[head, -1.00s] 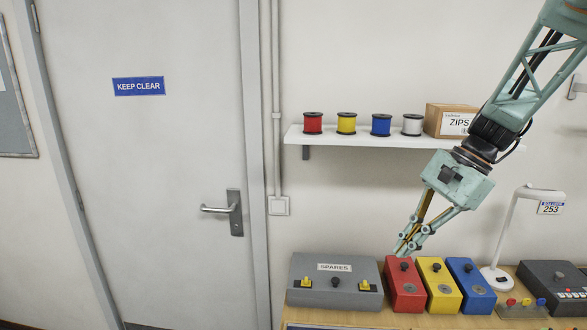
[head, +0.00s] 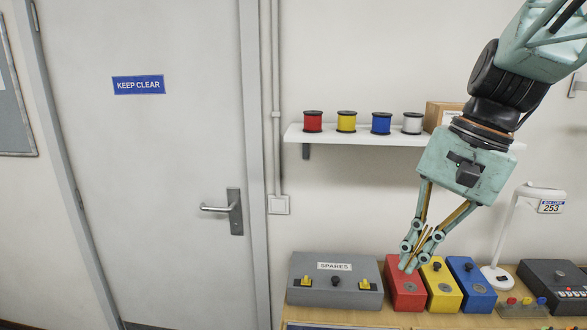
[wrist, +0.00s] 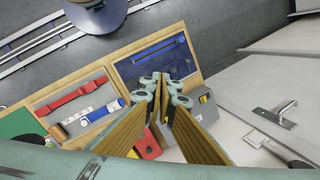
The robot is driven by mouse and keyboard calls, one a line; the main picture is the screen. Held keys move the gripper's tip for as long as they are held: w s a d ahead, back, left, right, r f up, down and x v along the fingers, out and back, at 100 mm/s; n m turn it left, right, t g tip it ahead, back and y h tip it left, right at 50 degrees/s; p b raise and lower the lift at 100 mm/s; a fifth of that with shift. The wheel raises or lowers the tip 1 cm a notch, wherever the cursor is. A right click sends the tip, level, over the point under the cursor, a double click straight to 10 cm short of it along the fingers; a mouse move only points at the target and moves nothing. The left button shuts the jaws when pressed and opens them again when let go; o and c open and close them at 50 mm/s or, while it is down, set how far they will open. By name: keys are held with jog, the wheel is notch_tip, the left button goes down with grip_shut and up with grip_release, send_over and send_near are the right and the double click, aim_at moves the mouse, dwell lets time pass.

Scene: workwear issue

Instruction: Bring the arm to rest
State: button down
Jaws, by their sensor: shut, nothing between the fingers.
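My gripper (head: 410,262) hangs from the arm at the right in the head view, pointing down, its fingers together and empty.
A grey SPARES box (head: 335,290), a blue box (head: 471,286), a lamp (head: 500,240) and a dark control box (head: 556,284) stand on the bench. Coloured spools line the shelf (head: 350,137) behind. A door (head: 150,190) is at left, with open space before it.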

jog(key=s+r+n+t+h, duration=0.1)
jog(key=s+n, duration=0.6)
jog(key=s, duration=1.3)
jog(key=shift+s+a+r+n+t+h+b, duration=0.3)
jog(key=shift+s+t+h+b, duration=0.1)
jog(key=shift+t+h, duration=0.6)
jog(key=c, duration=3.4)
grip_release()
jog(key=shift+w, duration=0.1)
